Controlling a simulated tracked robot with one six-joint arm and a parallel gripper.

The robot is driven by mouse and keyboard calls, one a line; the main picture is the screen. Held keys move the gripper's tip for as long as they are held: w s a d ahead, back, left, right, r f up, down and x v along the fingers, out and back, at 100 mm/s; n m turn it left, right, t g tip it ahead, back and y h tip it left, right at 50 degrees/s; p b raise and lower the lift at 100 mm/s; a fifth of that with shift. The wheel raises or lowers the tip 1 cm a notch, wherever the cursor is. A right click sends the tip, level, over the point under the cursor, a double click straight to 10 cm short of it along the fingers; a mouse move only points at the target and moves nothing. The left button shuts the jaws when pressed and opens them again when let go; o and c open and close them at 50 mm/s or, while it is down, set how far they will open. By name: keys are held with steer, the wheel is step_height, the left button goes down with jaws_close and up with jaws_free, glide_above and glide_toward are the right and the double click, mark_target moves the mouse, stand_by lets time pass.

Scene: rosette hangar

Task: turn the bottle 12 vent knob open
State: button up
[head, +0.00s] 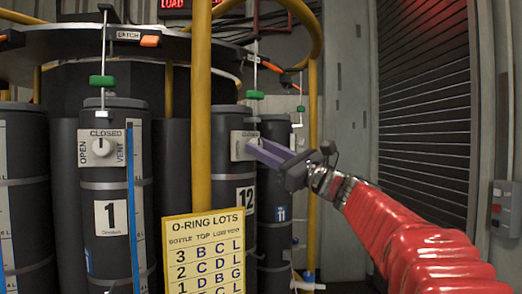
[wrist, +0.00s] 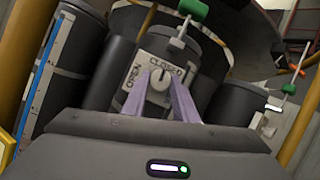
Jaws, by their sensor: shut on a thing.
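Bottle 12 (head: 231,195) is a dark grey cylinder right of the yellow post, with a black-on-white 12 label. Its white vent plate (head: 236,139) also shows in the wrist view (wrist: 148,68), reading CLOSED along the top and OPEN down the left side. The pale round vent knob (wrist: 158,86) sits on the plate. My gripper (head: 256,149) reaches in from the right, and its two purple fingers (wrist: 160,92) are shut on the knob, one on each side. The fingers partly hide the knob, so its exact angle is hard to read.
Bottle 1 (head: 109,252), with its own vent knob (head: 101,147), stands left of the yellow post (head: 201,100). A yellow O-ring lots sign (head: 204,255) hangs low in front. Green-handled rods (head: 254,95) rise above the bottles. A slatted shutter (head: 424,90) is at right.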

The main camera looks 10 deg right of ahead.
steer(key=n+g, duration=0.1)
steer(key=n, duration=0.3)
steer(key=n+g+y, duration=0.1)
steer(key=n+g, duration=0.1)
steer(key=n, duration=0.1)
steer(key=n+g, duration=0.2)
steer(key=n, duration=0.2)
steer(key=shift+w+d+r+n+y, duration=0.1)
steer(key=shift+w+d+n+y, duration=0.05)
steer(key=shift+d+n+y, duration=0.15)
steer(key=n, duration=0.2)
steer(key=n+g+h, duration=0.1)
steer(key=n, duration=0.1)
steer(key=shift+r+n+g, duration=0.1)
steer(key=shift+n+g, duration=0.2)
steer(key=shift+n, duration=0.1)
steer(key=shift+n+g+h, duration=0.3)
steer(key=shift+n+h, duration=0.3)
steer(key=shift+n, duration=1.1)
steer(key=o, duration=1.1)
steer(key=shift+r, duration=0.1)
steer(key=shift+c, duration=0.2)
steer(key=shift+r, duration=0.1)
